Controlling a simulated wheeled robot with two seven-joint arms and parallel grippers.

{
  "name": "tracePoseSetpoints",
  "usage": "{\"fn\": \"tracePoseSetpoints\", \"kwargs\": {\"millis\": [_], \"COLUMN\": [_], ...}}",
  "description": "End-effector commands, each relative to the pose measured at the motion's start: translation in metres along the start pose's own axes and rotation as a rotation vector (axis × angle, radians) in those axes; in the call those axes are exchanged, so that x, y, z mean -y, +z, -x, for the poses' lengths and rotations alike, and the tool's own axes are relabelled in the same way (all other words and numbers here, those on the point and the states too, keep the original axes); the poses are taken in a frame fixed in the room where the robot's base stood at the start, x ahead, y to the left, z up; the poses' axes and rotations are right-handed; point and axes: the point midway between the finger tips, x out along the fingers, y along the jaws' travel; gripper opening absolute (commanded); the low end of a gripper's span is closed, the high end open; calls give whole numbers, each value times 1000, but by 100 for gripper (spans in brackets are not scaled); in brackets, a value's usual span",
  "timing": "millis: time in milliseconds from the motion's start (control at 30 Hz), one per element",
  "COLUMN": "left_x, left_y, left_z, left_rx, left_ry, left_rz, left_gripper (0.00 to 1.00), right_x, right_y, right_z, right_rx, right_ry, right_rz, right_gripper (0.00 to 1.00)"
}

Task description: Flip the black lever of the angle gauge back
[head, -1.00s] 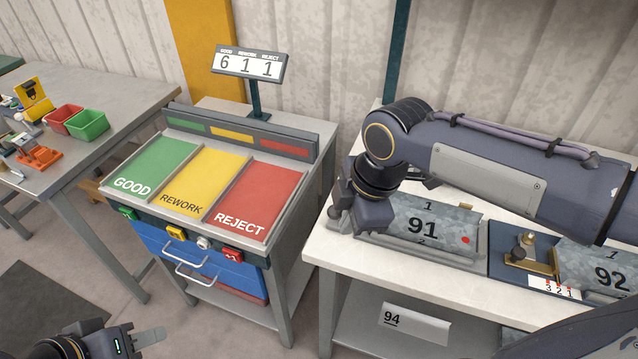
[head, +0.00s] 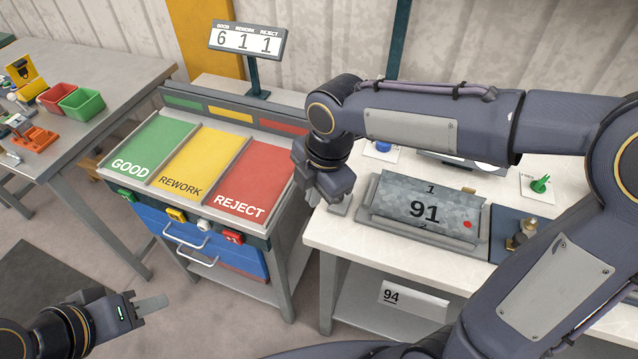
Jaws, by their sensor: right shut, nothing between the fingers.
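A small brass fixture (head: 524,236) with a dark part on it sits on a dark blue plate (head: 506,230) at the right, partly hidden by my right arm. I cannot tell whether this is the angle gauge, and no black lever shows clearly. My right gripper (head: 338,204) is shut and empty over the left end of the white table, left of the grey block marked 91 (head: 420,205) and apart from the brass fixture.
The white table (head: 345,243) also carries a green knob (head: 540,185) and a blue knob (head: 383,146) on cards. The sorting cart (head: 262,240) with GOOD, REWORK and REJECT panels stands to the left. A grey table with red and green bins (head: 82,103) is further left.

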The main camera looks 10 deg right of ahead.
Motion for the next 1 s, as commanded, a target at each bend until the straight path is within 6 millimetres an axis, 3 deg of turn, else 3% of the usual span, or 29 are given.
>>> {"fn": "tracePoseSetpoints", "kwargs": {"millis": [267, 533, 1000], "left_x": [0, -6, -6], "left_y": [0, -6, -6], "left_z": [0, 12, 12], "left_rx": [0, 0, 0], "left_ry": [0, 0, 0], "left_rz": [0, 0, 0], "left_gripper": [36, 36, 36], "right_x": [2, 0, 0], "right_y": [0, 32, 38], "right_z": [-62, -48, -47], "right_rx": [-1, 0, -1], "right_ry": [-7, 1, 0], "right_rz": [1, -4, -1], "right_gripper": [0, 0, 0]}}
